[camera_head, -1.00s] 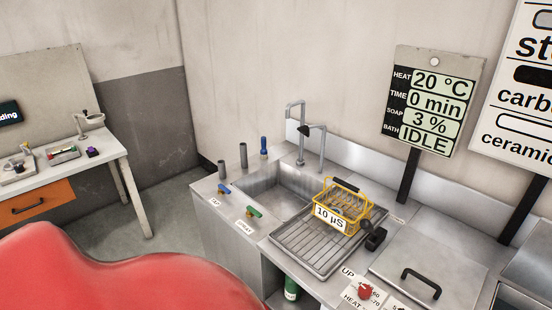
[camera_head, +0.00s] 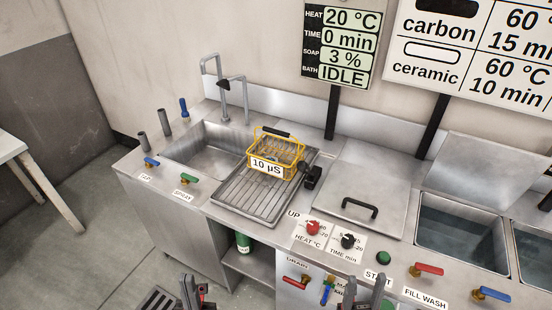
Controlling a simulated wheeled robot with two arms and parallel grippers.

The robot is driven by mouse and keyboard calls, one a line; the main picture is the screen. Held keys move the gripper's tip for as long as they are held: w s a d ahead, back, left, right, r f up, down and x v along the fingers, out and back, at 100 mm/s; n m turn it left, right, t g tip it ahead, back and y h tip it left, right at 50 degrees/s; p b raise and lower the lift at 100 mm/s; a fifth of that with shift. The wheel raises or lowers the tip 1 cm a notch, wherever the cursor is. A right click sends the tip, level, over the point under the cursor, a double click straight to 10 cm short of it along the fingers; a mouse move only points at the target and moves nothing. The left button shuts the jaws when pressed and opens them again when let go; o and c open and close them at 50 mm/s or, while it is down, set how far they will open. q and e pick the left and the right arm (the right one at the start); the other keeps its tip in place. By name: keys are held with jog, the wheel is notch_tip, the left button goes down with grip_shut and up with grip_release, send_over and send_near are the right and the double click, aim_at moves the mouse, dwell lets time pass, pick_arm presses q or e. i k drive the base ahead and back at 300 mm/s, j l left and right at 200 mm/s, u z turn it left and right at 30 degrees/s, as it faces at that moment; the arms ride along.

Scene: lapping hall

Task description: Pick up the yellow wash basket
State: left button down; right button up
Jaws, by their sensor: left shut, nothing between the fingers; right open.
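The yellow wash basket (camera_head: 288,160) stands upright on the ribbed metal drainboard (camera_head: 240,196), right of the sink. It is a wire basket with a dark grip on its raised handle. A white "10 µS" label hangs on its front, and dark contents show inside but are hard to make out. My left gripper (camera_head: 196,292) is shut and empty at the bottom edge, in front of the counter and well below the basket. My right gripper (camera_head: 365,291) is open and empty at the bottom edge, further right. Neither touches the basket.
A black object (camera_head: 312,176) sits right beside the basket. The sink (camera_head: 208,150) with a tall faucet (camera_head: 222,90) lies to its left. A lidded bath (camera_head: 360,190) with a black handle is to the right. Knobs and levers line the counter front near my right gripper.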

aim_at(275, 171)
jog(key=i+j+z, duration=0.7)
jog(key=j, duration=0.15)
jog(key=j+z, duration=0.2)
jog(key=j, duration=0.15)
jog(key=i+j, duration=0.2)
jog(key=i, duration=0.15)
